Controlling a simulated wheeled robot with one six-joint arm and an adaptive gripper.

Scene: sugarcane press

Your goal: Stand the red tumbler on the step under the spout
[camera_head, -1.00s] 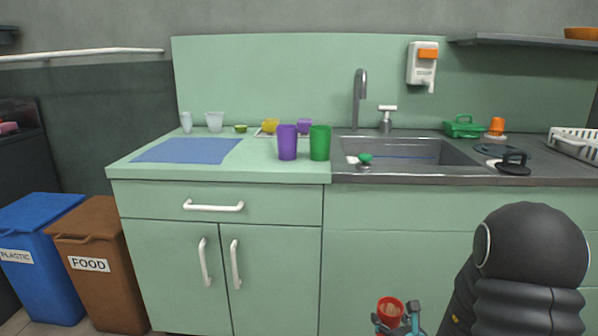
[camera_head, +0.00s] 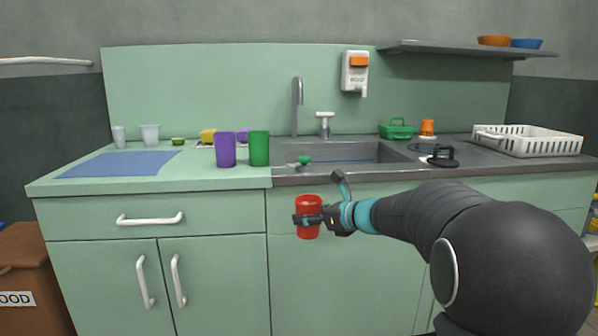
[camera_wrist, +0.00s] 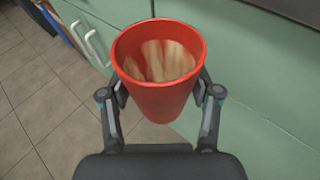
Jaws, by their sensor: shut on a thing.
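The red tumbler (camera_head: 308,204) is held upright in my gripper (camera_head: 312,219), in front of the cabinet below the sink. In the wrist view the red tumbler (camera_wrist: 160,97) fills the middle, its open rim toward the camera. My gripper (camera_wrist: 160,92) is shut around it, one finger on each side. The inside of the tumbler shows pale, brownish streaks; I cannot tell whether it holds anything. No sugarcane press, step or press spout shows in these views.
A purple tumbler (camera_head: 225,150) and a green tumbler (camera_head: 259,148) stand on the counter (camera_head: 190,175) left of the sink (camera_head: 345,152). A tap (camera_head: 297,105) rises behind it. A white dish rack (camera_head: 528,141) stands at the right. Free floor (camera_wrist: 40,110) shows below the tumbler.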

